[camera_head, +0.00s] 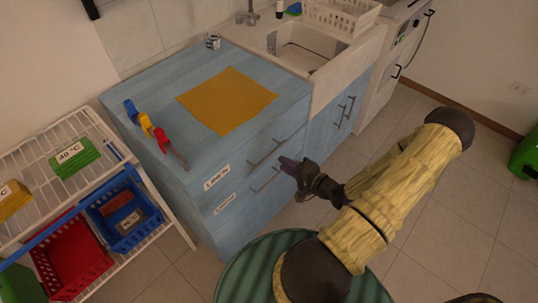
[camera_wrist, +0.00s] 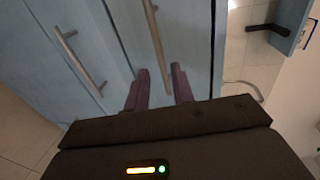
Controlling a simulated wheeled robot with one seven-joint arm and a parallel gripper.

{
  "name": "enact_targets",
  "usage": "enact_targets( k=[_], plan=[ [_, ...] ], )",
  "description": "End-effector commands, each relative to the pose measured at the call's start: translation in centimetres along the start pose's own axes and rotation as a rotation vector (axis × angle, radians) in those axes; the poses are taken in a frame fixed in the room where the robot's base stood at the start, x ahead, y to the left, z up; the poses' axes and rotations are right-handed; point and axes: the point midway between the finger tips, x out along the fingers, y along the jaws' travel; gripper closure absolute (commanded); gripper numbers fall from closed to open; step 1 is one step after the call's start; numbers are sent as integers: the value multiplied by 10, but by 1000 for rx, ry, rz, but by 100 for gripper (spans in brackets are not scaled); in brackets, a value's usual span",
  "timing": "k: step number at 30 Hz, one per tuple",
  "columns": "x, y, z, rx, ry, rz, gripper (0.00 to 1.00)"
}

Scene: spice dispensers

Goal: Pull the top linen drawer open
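The blue cabinet (camera_head: 165,85) has two stacked drawers with bar handles. The top drawer's handle (camera_head: 265,153) sits above the lower drawer's handle (camera_head: 266,180), and both drawers look closed. A white label (camera_head: 217,177) is on the top front, its text too small to read surely. My gripper (camera_head: 286,165) is at the right end of the handles, close to the cabinet front. In the wrist view its two fingers (camera_wrist: 160,80) are apart, with one bar handle (camera_wrist: 155,38) running down between them. Another handle (camera_wrist: 78,58) lies left. Contact cannot be told.
An orange cloth (camera_head: 227,100) and several coloured clips lie on the cabinet top. A white wire rack (camera_head: 75,135) with a red basket (camera_head: 75,258) and a blue basket (camera_head: 122,217) stands left. A green striped round top (camera_head: 262,262) is below my arm.

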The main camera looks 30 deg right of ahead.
Motion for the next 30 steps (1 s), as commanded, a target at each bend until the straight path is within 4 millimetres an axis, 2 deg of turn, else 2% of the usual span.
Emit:
enact_targets(
  k=[6, 12, 16, 24, 28, 30],
  plan=[
    [40, 0, 0, -1, -3, 0, 76],
    [69, 0, 0, -2, -2, 0, 76],
    [78, 0, 0, -1, 0, 1, 76],
    [79, 0, 0, -1, 1, 1, 76],
    [79, 0, 0, -1, 1, 1, 99],
    [79, 0, 0, -1, 1, 1, 100]
  ],
)
